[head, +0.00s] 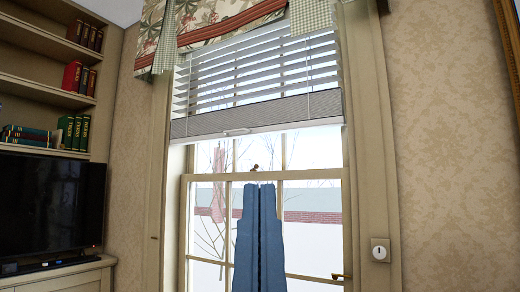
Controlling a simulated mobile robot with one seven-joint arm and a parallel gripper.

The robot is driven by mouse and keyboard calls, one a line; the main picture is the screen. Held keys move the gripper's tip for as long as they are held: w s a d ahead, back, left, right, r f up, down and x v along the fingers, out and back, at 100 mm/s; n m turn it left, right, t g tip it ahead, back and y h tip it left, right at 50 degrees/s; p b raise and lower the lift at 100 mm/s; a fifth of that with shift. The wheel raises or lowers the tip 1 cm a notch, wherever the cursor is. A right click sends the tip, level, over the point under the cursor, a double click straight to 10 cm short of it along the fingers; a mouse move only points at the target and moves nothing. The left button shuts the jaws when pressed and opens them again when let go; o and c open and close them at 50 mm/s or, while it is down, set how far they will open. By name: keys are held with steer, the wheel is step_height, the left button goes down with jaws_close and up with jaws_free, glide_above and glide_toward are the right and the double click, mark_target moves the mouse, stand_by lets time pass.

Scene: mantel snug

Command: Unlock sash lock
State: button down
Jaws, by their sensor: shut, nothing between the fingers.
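The sash window (184,225) has cream frames, with the meeting rail (215,177) across its middle. A small brass sash lock (255,168) sits on that rail, near the centre. It is too small in the picture to tell which way its lever is turned. My gripper (258,187) shows as two long blue fingers pointing up, shut together and empty. Its tips appear just below the lock, with a small gap in the picture. I cannot tell how far the tips are from the rail in depth.
A partly lowered grey blind (255,115) and a patterned valance (220,25) hang above the lock. A brass fitting (341,277) is at the lower right of the window. A white wall device (380,250) is on the right casing. A television (50,205) and bookshelves (50,95) stand left.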

step_height(320, 180, up, 25)
steer(key=p, duration=2.2)
